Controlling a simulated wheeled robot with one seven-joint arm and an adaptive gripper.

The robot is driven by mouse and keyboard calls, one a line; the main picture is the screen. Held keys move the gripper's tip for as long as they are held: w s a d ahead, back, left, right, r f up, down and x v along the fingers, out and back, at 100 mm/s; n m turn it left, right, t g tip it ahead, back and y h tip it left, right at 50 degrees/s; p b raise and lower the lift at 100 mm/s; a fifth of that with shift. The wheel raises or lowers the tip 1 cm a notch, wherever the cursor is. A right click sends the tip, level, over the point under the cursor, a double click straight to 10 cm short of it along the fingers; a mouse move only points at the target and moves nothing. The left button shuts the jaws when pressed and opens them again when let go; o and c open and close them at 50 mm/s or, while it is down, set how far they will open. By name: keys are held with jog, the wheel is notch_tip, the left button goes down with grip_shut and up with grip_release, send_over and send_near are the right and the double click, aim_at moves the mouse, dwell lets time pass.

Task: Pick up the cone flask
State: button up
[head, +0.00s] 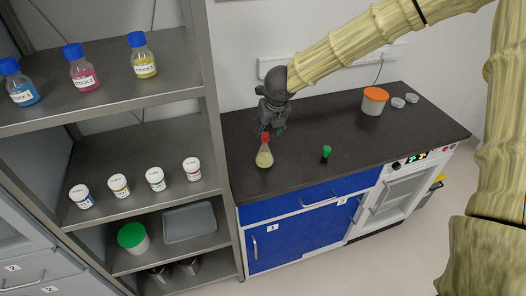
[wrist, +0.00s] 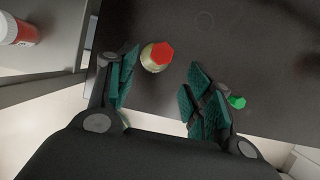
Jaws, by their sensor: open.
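The cone flask (head: 264,157) stands upright on the dark worktop, with a pale yellow body and a red cap. In the wrist view the flask (wrist: 157,56) is seen from above, cap towards the camera, beyond and between the fingertips, nearer the left finger. My gripper (head: 271,128) is open and empty, above and just behind the flask in the head view. Its teal finger pads also show in the wrist view (wrist: 160,82). I see no contact between the fingers and the flask.
A small green-capped item (head: 326,153) stands to the flask's right; an orange-lidded tub (head: 374,101) and clear dishes (head: 405,100) are farther right. A metal shelf (head: 150,205) with bottles and jars borders the worktop on the left. The worktop (head: 420,125) is clear at right.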

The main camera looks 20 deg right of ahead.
aim_at(265, 140)
jog(key=shift+a+f, duration=0.1)
jog(key=shift+f, duration=0.65)
jog(key=x, duration=0.1)
jog(key=p+x, duration=0.1)
jog(key=x, duration=0.1)
jog(key=shift+w+a+r, duration=0.15)
jog(key=shift+w, duration=0.1)
jog(key=shift+f, duration=0.25)
jog(key=shift+d+p+x, duration=0.15)
jog(key=shift+p+x, duration=0.45)
jog(key=shift+x, duration=0.65)
jog(key=shift+d+p+x, duration=0.1)
jog(key=shift+p+x, duration=0.5)
jog(key=shift+x, duration=0.6)
grip_shut()
